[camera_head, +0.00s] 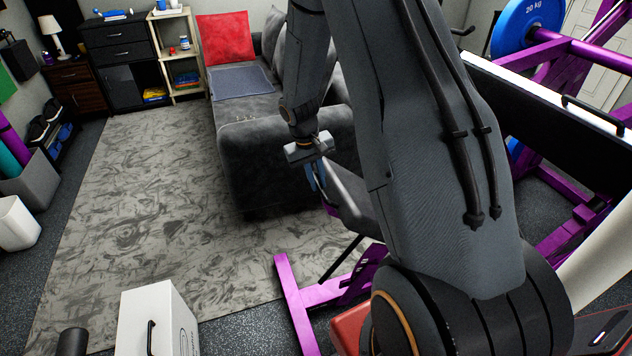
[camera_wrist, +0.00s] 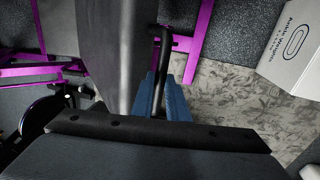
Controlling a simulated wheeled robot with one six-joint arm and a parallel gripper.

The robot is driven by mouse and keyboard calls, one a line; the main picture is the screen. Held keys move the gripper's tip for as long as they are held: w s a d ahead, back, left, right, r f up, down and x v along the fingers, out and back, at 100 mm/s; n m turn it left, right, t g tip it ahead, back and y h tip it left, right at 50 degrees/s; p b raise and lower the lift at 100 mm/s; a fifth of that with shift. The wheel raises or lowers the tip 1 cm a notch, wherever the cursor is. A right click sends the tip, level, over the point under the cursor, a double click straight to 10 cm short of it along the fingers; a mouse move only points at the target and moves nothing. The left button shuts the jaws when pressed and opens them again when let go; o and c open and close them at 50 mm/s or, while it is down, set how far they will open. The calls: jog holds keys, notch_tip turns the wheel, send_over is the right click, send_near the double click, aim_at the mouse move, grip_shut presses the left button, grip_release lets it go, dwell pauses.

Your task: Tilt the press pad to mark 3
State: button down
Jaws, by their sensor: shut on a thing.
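The press pad (camera_head: 352,198), a dark grey board, sits tilted on a purple frame (camera_head: 318,298) beside the sofa. My arm hides part of it in the head view. It also shows as a broad dark slab (camera_wrist: 105,50) left of the fingers in the wrist view. My gripper (camera_head: 315,183) is at the pad's left side. In the wrist view my gripper's blue fingers (camera_wrist: 161,85) are shut on a thin black bar (camera_wrist: 165,45) beside the slab. The bar's joint to the pad is unclear. No numbered marks are readable.
A grey sofa (camera_head: 262,130) stands close behind my gripper. A white box (camera_head: 158,315) stands at the front left. A purple rack (camera_head: 560,75) with a blue weight plate (camera_head: 530,22) is on the right. The patterned rug (camera_head: 140,200) is mostly clear.

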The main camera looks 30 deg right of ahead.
jog(key=c, duration=1.7)
grip_release()
jog(key=shift+d+f, duration=0.2)
jog(key=shift+a, duration=0.15)
jog(key=shift+r, duration=0.1)
jog(key=shift+r, duration=0.15)
jog(key=r, duration=0.2)
jog(key=a+r, duration=0.1)
jog(key=r, duration=0.2)
jog(key=r+b, duration=0.1)
jog(key=r, duration=0.1)
jog(key=shift+a+r, duration=0.15)
jog(key=shift+a, duration=0.1)
jog(key=s+a+r, duration=0.2)
jog(key=s+a, duration=0.2)
jog(key=s, duration=0.3)
jog(key=s+a+r+n+y, duration=0.1)
jog(key=s+a+r, duration=0.1)
jog(key=s+a, duration=0.2)
jog(key=s+a+r+y, duration=0.1)
jog(key=s+a+r, duration=0.2)
jog(key=s, duration=0.7)
jog(key=shift+s+a+t, duration=0.3)
jog(key=shift+s+a, duration=0.1)
jog(key=shift+a, duration=0.3)
